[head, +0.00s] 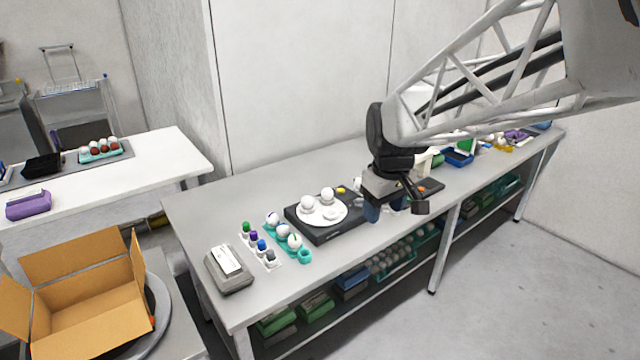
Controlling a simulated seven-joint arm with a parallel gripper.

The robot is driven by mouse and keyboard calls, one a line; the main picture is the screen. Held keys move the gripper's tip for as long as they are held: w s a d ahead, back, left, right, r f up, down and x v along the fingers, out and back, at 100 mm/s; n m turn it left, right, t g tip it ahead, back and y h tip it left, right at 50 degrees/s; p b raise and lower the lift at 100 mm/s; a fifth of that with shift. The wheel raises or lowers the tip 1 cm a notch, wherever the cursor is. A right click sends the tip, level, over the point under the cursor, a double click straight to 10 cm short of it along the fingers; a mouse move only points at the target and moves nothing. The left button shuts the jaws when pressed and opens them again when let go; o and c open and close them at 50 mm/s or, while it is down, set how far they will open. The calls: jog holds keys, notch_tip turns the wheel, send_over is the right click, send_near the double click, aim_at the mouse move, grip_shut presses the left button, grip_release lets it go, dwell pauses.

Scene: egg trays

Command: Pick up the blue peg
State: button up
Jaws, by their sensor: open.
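The blue peg (262,245) stands in a narrow white rack (274,264) at the left part of the grey table. Green (246,227), purple (253,236) and grey (270,256) pegs stand in the same row, with the blue one between purple and grey. My gripper (386,209) is over the table well to the right of the rack, pointing down. It is open, and I see nothing held in it. The exact gap between its fingers is small and partly hidden at this distance.
A teal egg tray (305,257) with white eggs stands right beside the rack. A black scale (325,232) with a white plate of eggs lies between the tray and my gripper. A grey device (229,270) is left of the rack. An open cardboard box (85,322) stands lower left.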

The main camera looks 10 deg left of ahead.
jog(key=w+a+f+n, duration=0.3)
jog(key=w+a, duration=0.4)
jog(key=a, duration=0.1)
jog(key=n+g, duration=0.1)
jog(key=n, duration=0.6)
send_over(261, 242)
jog(key=f, duration=1.8)
jog(key=shift+w+a, duration=0.25)
jog(key=shift+f, duration=1.3)
jog(key=shift+s+d+f, duration=0.1)
jog(key=shift+d+f, duration=0.05)
jog(key=shift+f, duration=1.15)
jog(key=shift+s+d+f, duration=0.1)
jog(key=shift+f, duration=1.2)
